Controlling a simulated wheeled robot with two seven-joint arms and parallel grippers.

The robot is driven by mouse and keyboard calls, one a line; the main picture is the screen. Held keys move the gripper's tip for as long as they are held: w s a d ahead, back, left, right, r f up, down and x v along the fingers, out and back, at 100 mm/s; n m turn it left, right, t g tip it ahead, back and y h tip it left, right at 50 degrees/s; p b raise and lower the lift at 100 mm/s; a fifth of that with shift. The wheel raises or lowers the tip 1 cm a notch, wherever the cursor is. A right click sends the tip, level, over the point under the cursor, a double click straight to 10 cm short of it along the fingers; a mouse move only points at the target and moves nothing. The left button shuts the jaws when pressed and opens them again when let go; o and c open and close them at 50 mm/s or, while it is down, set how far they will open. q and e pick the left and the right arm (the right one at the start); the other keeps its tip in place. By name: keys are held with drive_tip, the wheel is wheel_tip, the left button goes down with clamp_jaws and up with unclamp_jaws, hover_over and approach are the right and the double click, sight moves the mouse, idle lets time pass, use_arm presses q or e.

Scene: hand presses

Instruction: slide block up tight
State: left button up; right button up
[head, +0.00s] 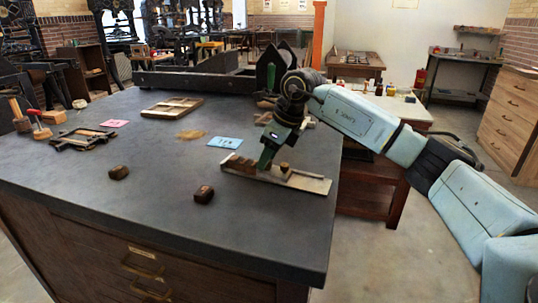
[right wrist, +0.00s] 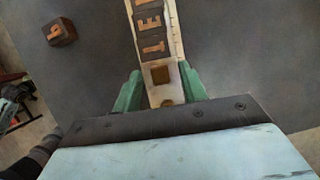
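A long shallow wooden tray (head: 312,184) lies near the right edge of the dark tabletop. In the right wrist view a row of dark letter blocks (right wrist: 150,25) with pale letters stands in the tray. Below the row is a pale wooden block (right wrist: 161,74) with a dark square on top. My right gripper (head: 267,166) points down at the tray. In the right wrist view its green fingers (right wrist: 161,90) stand on either side of the pale block. I cannot tell whether they press on it. My left gripper is not in view.
Two loose dark blocks, one nearer (head: 203,194) and one farther left (head: 119,172), lie on the tabletop (head: 150,215). A blue card (head: 225,142), a pink card (head: 114,123) and a wooden frame (head: 172,107) lie farther back. The front of the tabletop is clear.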

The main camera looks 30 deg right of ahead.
sight(286, 165)
drive_tip(key=shift+r, duration=0.1)
drive_tip(key=shift+s+d+r, duration=0.1)
drive_tip(key=shift+r, duration=0.2)
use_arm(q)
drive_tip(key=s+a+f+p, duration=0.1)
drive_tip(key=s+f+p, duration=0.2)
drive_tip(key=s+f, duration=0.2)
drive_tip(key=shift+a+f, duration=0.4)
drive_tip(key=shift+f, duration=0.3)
use_arm(e)
drive_tip(key=v, duration=1.2)
drive_tip(key=shift+s+r, duration=0.2)
drive_tip(key=shift+r, duration=0.05)
